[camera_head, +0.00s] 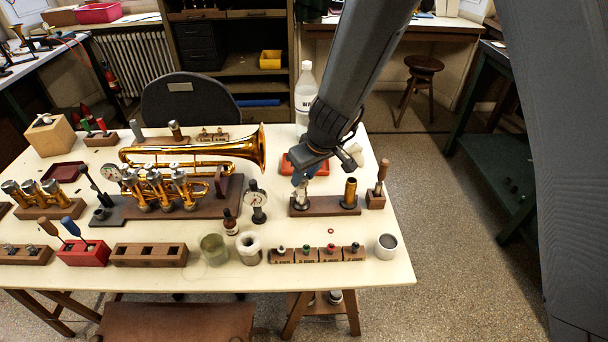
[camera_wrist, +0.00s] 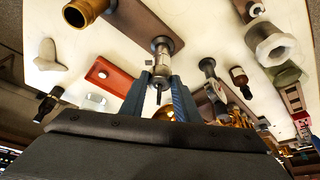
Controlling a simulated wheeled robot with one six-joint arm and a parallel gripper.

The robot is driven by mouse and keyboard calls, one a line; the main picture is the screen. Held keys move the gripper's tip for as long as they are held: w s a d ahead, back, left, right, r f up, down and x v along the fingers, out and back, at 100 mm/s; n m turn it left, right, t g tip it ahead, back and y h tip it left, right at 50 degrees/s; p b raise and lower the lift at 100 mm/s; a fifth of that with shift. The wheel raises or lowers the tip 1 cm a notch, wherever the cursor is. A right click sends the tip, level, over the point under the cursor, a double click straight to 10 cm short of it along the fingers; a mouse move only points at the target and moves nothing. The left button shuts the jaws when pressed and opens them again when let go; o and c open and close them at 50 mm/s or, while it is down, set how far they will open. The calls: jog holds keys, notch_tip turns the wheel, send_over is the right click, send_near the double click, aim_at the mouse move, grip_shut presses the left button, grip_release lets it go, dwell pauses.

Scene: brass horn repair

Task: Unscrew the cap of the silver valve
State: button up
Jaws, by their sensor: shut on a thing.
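The silver valve (camera_head: 301,199) stands upright in a dark wooden block (camera_head: 325,208) near the table's right side. My gripper (camera_head: 301,181) reaches down over its top from above. In the wrist view the silver valve (camera_wrist: 162,48) runs up to my gripper (camera_wrist: 161,78), whose two blue fingers are closed around its capped end. A thin dark stem shows between the fingers. The cap is mostly hidden by the fingers, and I cannot tell whether it is still seated on the valve.
A brass valve (camera_head: 350,193) stands close to the right in the same block. A dial gauge (camera_head: 257,202) stands at left, and a red tray (camera_head: 291,163) lies behind. A clear bottle (camera_head: 306,92) stands farther back. The table front between the block and small labelled holders (camera_head: 318,255) is mostly clear.

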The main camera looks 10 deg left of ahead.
jog(key=shift+w+d+n+g+y+b, duration=0.15)
jog(key=shift+n+g+y+b, duration=0.2)
jog(key=shift+n+b, duration=1.4)
jog(key=shift+w+n+g+y+b, duration=0.1)
jog(key=shift+n+g+y+b, duration=0.5)
jog(key=shift+b, duration=2)
jog(key=shift+c, duration=0.2)
jog(key=shift+w+n+g+h+b, duration=0.1)
jog(key=shift+n+g+h+b, duration=0.1)
jog(key=shift+n+b, duration=0.7)
jog(key=shift+w+n+g+h+b, duration=0.15)
jog(key=shift+n+b, duration=0.5)
jog(key=shift+b, duration=0.4)
jog(key=shift+n+g+b, duration=0.6)
jog(key=shift+n+b, duration=0.7)
jog(key=shift+w, duration=0.1)
jog(key=shift+w+n+g+h+b, duration=0.15)
jog(key=shift+n+g+b, duration=0.2)
jog(key=shift+n+b, duration=0.6)
jog(key=shift+w+n+g+h+b, duration=0.15)
jog(key=shift+n+g+b, duration=0.3)
jog(key=shift+n, duration=0.8)
jog(key=shift+s+n, duration=0.1)
jog(key=shift+n, duration=0.3)
